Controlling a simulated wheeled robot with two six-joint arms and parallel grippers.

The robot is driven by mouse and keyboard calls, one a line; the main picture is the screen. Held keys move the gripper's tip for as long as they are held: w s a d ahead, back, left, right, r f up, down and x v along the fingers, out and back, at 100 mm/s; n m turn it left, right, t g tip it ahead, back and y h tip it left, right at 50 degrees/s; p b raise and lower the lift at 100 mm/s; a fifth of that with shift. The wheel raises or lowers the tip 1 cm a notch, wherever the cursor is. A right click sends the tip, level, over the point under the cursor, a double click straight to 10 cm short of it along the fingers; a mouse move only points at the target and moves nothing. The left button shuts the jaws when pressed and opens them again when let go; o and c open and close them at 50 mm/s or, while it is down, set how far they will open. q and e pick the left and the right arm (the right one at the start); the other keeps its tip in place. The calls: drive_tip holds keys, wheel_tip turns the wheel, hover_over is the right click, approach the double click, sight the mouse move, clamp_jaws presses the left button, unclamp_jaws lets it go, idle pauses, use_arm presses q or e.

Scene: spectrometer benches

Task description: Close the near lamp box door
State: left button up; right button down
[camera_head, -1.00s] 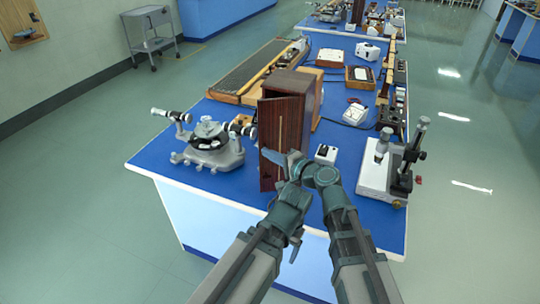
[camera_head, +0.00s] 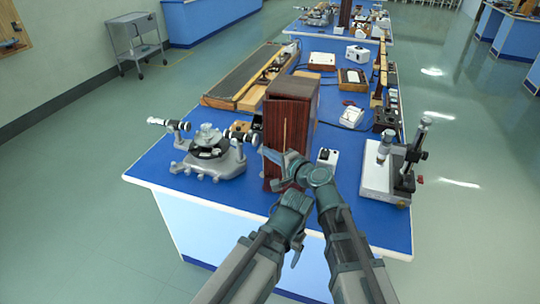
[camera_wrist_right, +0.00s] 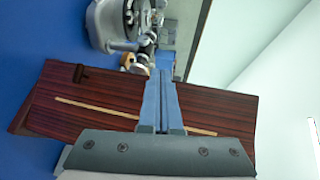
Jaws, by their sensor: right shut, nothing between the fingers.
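The near lamp box (camera_head: 302,88) is a tall dark reddish-brown wooden box on the blue bench. Its door (camera_head: 273,117) faces me, with a pale vertical strip; it looks close to flush, but I cannot tell if a gap remains. The door also fills much of the right wrist view (camera_wrist_right: 100,92), lying sideways. My right gripper (camera_head: 268,154) is shut and empty, in front of the door's lower part with its tips toward the door's left edge. In the wrist view its blue fingers (camera_wrist_right: 160,82) cross the door. I cannot tell whether they touch it. My left gripper is not visible.
A grey spectrometer (camera_head: 210,155) stands left of the box, its telescope close to the box. A small white device (camera_head: 327,158) is right of it, and a microscope-like stand (camera_head: 387,182) is farther right. The bench front edge (camera_head: 190,209) is clear at left.

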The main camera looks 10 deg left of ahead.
drive_tip(key=shift+w+a, duration=0.45)
drive_tip(key=shift+w, duration=0.3)
drive_tip(key=shift+w+a, duration=0.4)
drive_tip(key=shift+w, duration=0.3)
